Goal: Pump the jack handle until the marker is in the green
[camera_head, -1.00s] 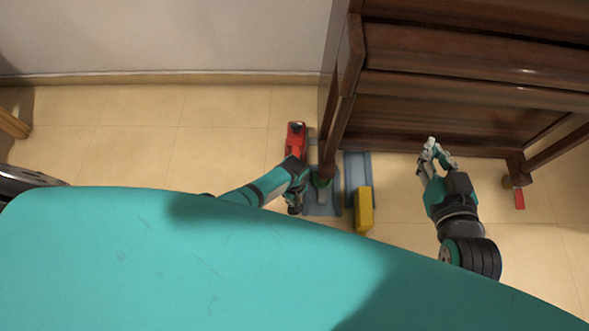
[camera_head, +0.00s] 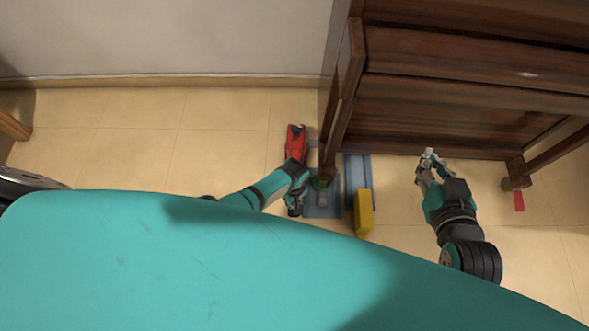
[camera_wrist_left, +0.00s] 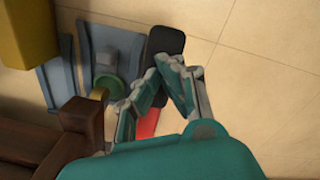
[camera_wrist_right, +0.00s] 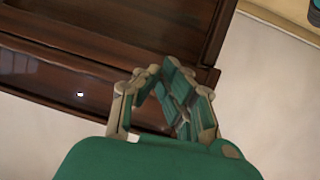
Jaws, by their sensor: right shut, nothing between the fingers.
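The red jack (camera_head: 296,140) lies on the floor left of the piano's front leg, and a red part shows in the left wrist view (camera_wrist_left: 149,122). A black pad-like end (camera_wrist_left: 166,42), seemingly the jack handle's, lies just beyond my left fingertips. My left gripper (camera_head: 297,179) is over the jack, and its fingertips (camera_wrist_left: 158,68) overlap the black end in the picture. I cannot tell whether they grip it. My right gripper (camera_head: 427,156) is shut and empty, in front of the piano. I cannot make out the marker or a green zone.
The brown piano (camera_head: 440,125) fills the upper right. Its leg stands at a green round piece (camera_head: 320,184) among blue-grey plates (camera_head: 357,172). A yellow block (camera_head: 363,212) stands beside them. A red piece (camera_head: 519,201) lies by the right leg. Floor at left is clear.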

